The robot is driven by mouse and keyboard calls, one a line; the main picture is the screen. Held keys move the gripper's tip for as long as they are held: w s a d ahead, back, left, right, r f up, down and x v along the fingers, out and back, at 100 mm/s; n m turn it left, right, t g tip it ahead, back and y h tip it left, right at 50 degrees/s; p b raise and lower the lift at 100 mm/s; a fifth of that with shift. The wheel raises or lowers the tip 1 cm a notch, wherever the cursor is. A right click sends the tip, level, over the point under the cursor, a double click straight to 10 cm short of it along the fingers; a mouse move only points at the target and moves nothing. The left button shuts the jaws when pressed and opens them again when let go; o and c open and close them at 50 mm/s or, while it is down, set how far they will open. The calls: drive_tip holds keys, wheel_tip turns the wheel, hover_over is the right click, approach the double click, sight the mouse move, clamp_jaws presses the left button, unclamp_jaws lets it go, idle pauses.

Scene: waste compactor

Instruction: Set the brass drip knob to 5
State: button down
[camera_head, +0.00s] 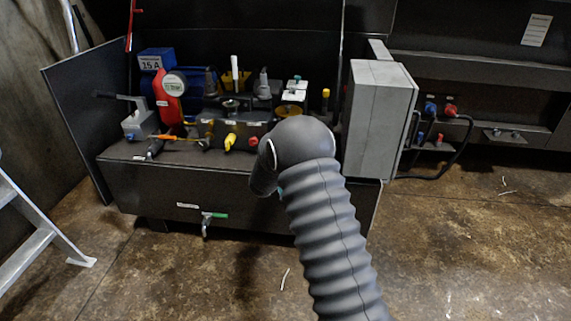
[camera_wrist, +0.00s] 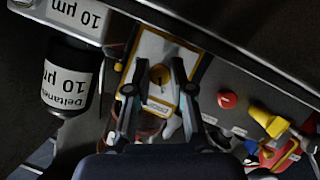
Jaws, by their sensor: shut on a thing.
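The brass drip knob (camera_wrist: 158,76) shows in the wrist view as a small round brass piece on a pale plate (camera_wrist: 151,49) with a yellow edge. My gripper (camera_wrist: 160,88) has one finger on each side of the knob and is shut on it. The small print below the knob is too small to read, and I cannot tell which number it is set to. In the head view my arm covers the gripper and the knob.
In the head view a grey box (camera_head: 381,118) stands right of my arm.

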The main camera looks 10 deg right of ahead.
drive_tip(key=shift+n, duration=0.3)
idle(0.4)
drive_tip(key=c, duration=1.3)
unclamp_jaws()
drive_tip(key=v, duration=1.2)
drive_tip(key=shift+w+a, duration=0.15)
